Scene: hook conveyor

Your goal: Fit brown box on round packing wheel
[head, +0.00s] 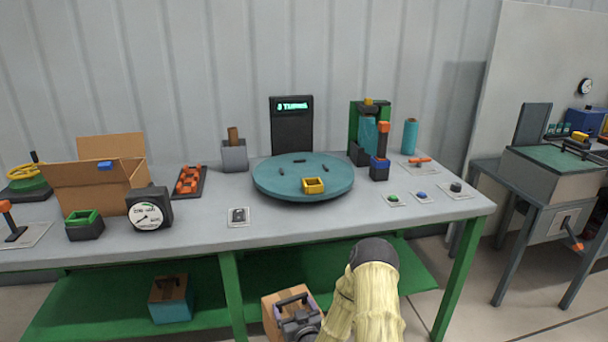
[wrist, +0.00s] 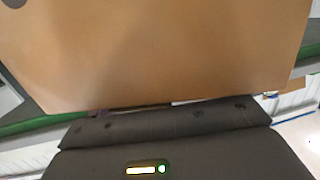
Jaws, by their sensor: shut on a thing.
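The brown box (head: 272,317) is at the bottom of the head view, in front of the bench, with a dark handle on top and a purple patch on its right side. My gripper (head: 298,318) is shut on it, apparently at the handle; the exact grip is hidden. In the wrist view the box's brown face (wrist: 160,55) fills the upper part, beyond the dark gripper body (wrist: 165,135). The round packing wheel (head: 275,185) is a flat teal disc on the bench, with a yellow square frame (head: 313,186) and several small dark pegs on top. Box and wheel are apart.
The grey bench (head: 340,216) has a green lower shelf (head: 110,308) holding another handled box (head: 172,300). An open carton (head: 95,190) and a dial gauge (head: 149,212) stand left. A dark display (head: 292,125) stands behind the wheel. Buttons (head: 421,195) and an orange-topped lever (head: 381,150) are right.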

